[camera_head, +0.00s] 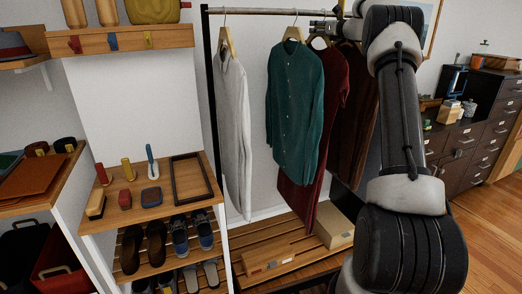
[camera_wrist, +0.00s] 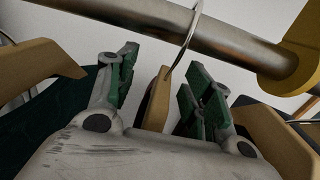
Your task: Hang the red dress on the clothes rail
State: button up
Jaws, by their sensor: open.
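The red dress (camera_head: 329,100) hangs among the clothes on the rail, partly behind the green shirt (camera_head: 295,110). My gripper (camera_head: 318,27) is at the top of the dress, just below the clothes rail (camera_head: 265,11). In the wrist view, my gripper (camera_wrist: 162,65) is open, with its green-padded fingers on either side of a wooden hanger neck (camera_wrist: 155,100). This looks like the dress's hanger. Its metal hook (camera_wrist: 186,42) loops over the rail (camera_wrist: 140,25). I cannot tell whether the fingers touch the hanger.
A white shirt (camera_head: 232,125) hangs at the left, and a dark brown garment (camera_head: 352,120) hangs to the right of the dress. Neighbouring hangers (camera_wrist: 275,135) flank my fingers. A yellow piece (camera_wrist: 290,45) sits on the rail. A slatted bench (camera_head: 245,245) stands below.

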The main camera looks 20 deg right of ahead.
jog(key=s+d, duration=0.2)
jog(key=s, duration=0.9)
jog(key=s+a+f+n+g+y, duration=0.1)
jog(key=s+a+f+n+g, duration=0.25)
jog(key=s+a+n, duration=0.7)
jog(key=s+a+f+n+g+y, duration=0.25)
jog(key=s+a+n+g, duration=0.35)
jog(key=s+a, duration=0.75)
jog(key=s+f+n+g+h, duration=0.1)
jog(key=s+f+n+h, duration=0.1)
jog(key=s+f+n, duration=0.3)
jog(key=s+a+f+n+g+h, duration=0.1)
jog(key=s+f+n, duration=0.4)
jog(key=s, duration=0.9)
jog(key=s+f+n+g+h, duration=0.2)
jog(key=s+f+n, duration=0.3)
jog(key=s+n, duration=0.3)
jog(key=shift+s+a+f+h, duration=0.2)
jog(key=shift+s+a+h, duration=0.25)
jog(key=shift+s, duration=0.6)
